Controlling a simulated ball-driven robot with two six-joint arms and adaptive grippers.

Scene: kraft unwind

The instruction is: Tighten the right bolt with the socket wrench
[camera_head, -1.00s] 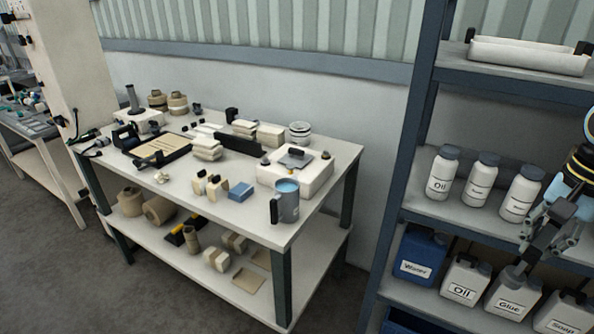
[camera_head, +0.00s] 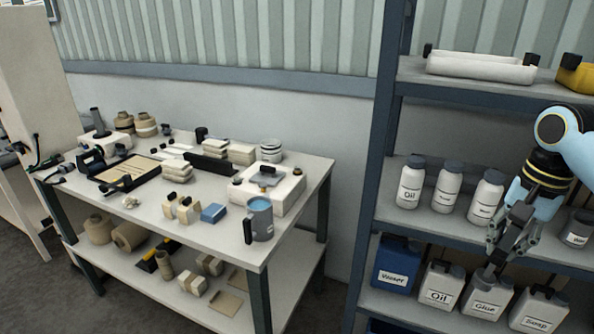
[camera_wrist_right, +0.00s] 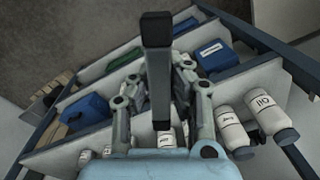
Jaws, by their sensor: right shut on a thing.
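My right gripper (camera_head: 497,250) hangs in front of the shelf rack at the right of the head view. In the right wrist view, its fingers (camera_wrist_right: 160,100) are closed around a long dark bar with a black end, which looks like the socket wrench (camera_wrist_right: 158,65). My left gripper is out of view.
The bench (camera_head: 215,235) stands left of the rack (camera_head: 372,190), crowded with spools, boxes and a blue-filled mug (camera_head: 260,222) near its front right corner. White bottles (camera_head: 447,190) and labelled jugs (camera_head: 438,290) fill the shelves near my right gripper. Floor shows at lower left.

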